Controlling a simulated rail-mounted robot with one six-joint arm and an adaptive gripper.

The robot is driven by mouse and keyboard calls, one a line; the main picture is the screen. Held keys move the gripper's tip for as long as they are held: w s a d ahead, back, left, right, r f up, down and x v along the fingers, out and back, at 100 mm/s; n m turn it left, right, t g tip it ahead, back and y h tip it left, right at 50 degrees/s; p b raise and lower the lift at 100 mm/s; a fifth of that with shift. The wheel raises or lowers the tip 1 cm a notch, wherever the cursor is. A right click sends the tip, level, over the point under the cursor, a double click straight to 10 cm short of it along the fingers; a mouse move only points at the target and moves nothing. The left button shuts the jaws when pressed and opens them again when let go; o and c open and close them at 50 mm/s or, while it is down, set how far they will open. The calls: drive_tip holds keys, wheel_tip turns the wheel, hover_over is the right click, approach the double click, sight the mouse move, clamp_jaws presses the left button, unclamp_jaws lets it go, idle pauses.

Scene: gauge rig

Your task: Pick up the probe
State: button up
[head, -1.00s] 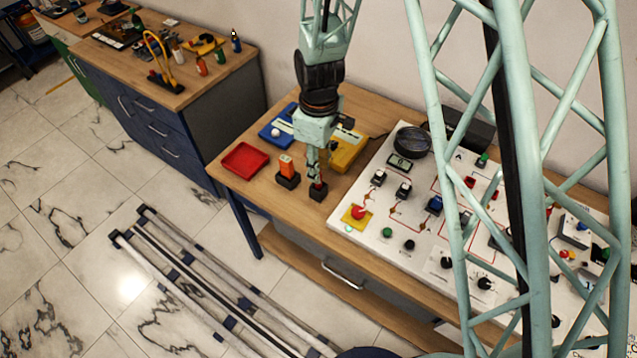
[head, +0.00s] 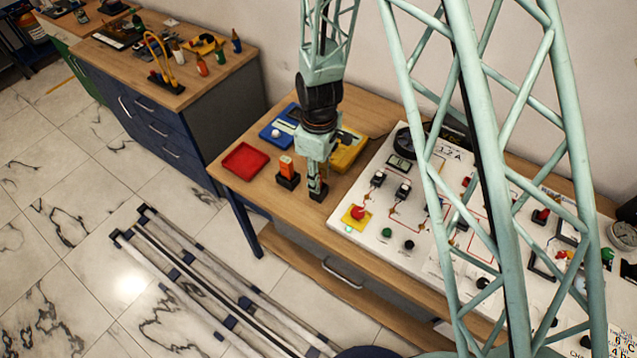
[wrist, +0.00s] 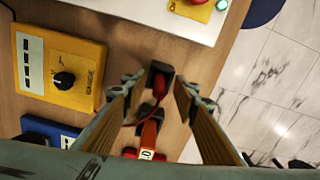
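The probe (wrist: 159,82) looks dark red and stands in a small black holder (wrist: 161,68) on the wooden bench. In the head view, my gripper (head: 317,183) points straight down over this holder (head: 318,195) and mostly hides the probe. In the wrist view, my gripper (wrist: 160,84) is open, with one finger on each side of the probe. I see gaps on both sides and no clear contact. A thin red cable (wrist: 138,119) runs beside the probe toward an orange-red unit (head: 287,165) in its own black stand.
A red tray (head: 245,158), a blue box (head: 279,134) and a yellow box (head: 347,153) with a black knob lie around the holder. A white control panel (head: 345,226) with knobs and buttons is close by to the right. The bench's front edge is near.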

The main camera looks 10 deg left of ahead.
drive_tip(key=shift+f, duration=0.25)
drive_tip(key=shift+c, duration=0.6)
clamp_jaws()
